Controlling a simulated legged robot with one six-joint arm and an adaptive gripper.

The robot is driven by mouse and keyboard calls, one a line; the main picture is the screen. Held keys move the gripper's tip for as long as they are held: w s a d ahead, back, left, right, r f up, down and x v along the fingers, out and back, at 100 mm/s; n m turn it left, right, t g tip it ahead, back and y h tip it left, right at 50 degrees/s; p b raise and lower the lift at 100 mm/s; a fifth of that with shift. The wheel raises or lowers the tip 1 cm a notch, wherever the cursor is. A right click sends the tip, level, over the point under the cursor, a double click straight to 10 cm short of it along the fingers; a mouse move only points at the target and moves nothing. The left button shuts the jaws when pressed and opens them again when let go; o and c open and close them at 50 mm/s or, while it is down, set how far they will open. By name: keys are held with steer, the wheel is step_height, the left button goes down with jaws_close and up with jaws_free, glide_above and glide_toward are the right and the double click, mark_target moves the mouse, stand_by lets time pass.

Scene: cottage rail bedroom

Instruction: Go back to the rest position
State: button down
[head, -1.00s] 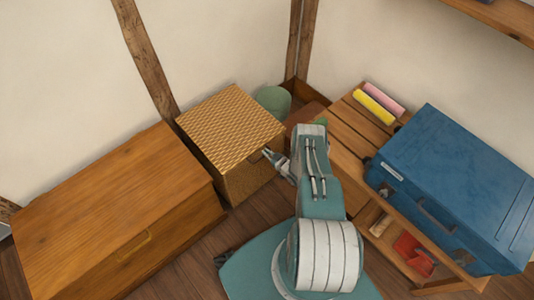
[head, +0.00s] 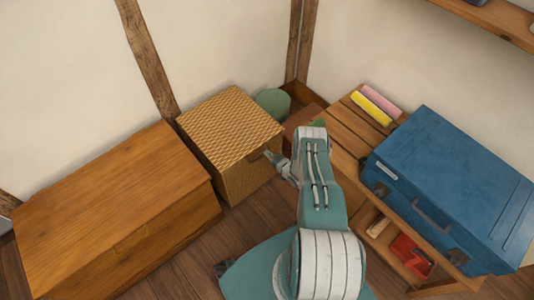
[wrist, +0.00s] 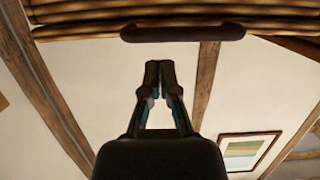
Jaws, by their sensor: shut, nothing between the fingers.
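My gripper (head: 272,157) is in the head view, near the front of the wicker box (head: 228,125) on its right side. In the wrist view my gripper (wrist: 160,66) has its fingertips together with nothing between them. The wicker box has its lid down, and its dark handle (wrist: 183,32) shows in the wrist view just beyond the fingertips. I cannot tell whether the fingers touch the handle; in the wrist view a small gap shows.
A wooden chest (head: 120,210) stands left of the wicker box. A slatted bench (head: 352,130) on the right bears a blue case (head: 450,185) and yellow (head: 371,109) and pink (head: 381,102) rolls. A red item (head: 412,254) is on its lower shelf. A green round object (head: 273,101) stands behind.

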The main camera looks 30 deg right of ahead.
steer(key=s+d+f, duration=0.1)
steer(key=s+f, duration=0.3)
steer(key=f, duration=0.1)
steer(key=shift+s+f, duration=0.3)
